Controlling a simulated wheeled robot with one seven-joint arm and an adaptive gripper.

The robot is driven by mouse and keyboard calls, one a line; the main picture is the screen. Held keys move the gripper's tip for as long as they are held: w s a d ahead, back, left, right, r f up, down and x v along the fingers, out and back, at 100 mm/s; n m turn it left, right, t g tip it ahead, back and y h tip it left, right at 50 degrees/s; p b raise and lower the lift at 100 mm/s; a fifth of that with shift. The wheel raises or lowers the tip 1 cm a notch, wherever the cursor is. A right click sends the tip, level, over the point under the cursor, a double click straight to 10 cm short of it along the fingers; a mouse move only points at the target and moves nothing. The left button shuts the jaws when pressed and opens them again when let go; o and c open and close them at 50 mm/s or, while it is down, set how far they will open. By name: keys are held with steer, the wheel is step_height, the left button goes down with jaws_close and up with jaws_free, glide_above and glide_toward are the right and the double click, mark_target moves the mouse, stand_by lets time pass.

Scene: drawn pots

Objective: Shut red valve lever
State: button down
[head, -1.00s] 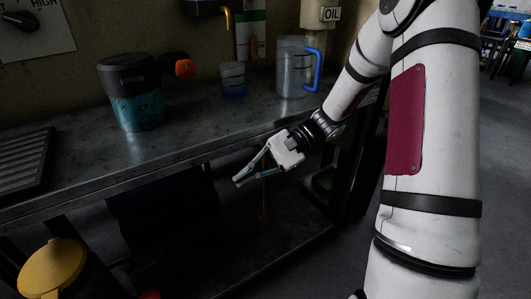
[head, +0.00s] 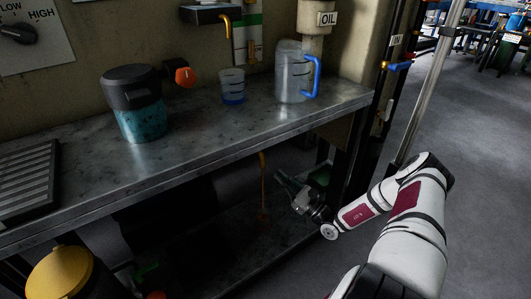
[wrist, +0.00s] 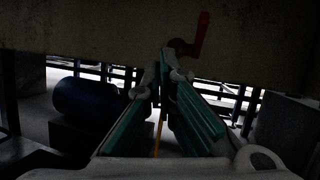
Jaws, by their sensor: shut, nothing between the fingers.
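The red valve lever (wrist: 201,34) shows in the wrist view, tilted up to the right from a brownish fitting (wrist: 179,46) against a pale wall or panel. I cannot make it out in the head view. My gripper (head: 281,178) is below the level of the bench top, near the right end of the bench. It also shows in the wrist view (wrist: 165,60), with its green-sided fingers converging, shut and empty. In that view the fingertips appear just below and left of the lever. Whether they touch the fitting cannot be told.
The metal bench (head: 215,140) lies above and left of my gripper. On it stand a teal jar (head: 142,120), a small cup (head: 232,88) and a clear jug (head: 290,75). A yellow cord or rod (head: 263,185) hangs beneath. A dark blue cylinder (wrist: 86,98) lies left of my fingers.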

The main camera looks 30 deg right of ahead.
step_height(320, 180, down, 4)
steer(key=d+m+t+h, duration=0.1)
steer(key=d+m+h, duration=0.2)
steer(key=m+h, duration=0.15)
steer(key=w+r+h+b, duration=0.1)
steer(key=w+r+b, duration=0.2)
steer(key=w+r, duration=0.3)
steer(key=shift+a+f+x, duration=0.25)
steer(key=shift+f+x, duration=0.1)
steer(key=shift+x, duration=1.65)
steer(key=shift+w+r, duration=0.15)
steer(key=shift+r, duration=0.1)
steer(key=shift+r+g+p, duration=0.1)
steer(key=shift+g+p, duration=0.2)
steer(key=shift+p, duration=0.5)
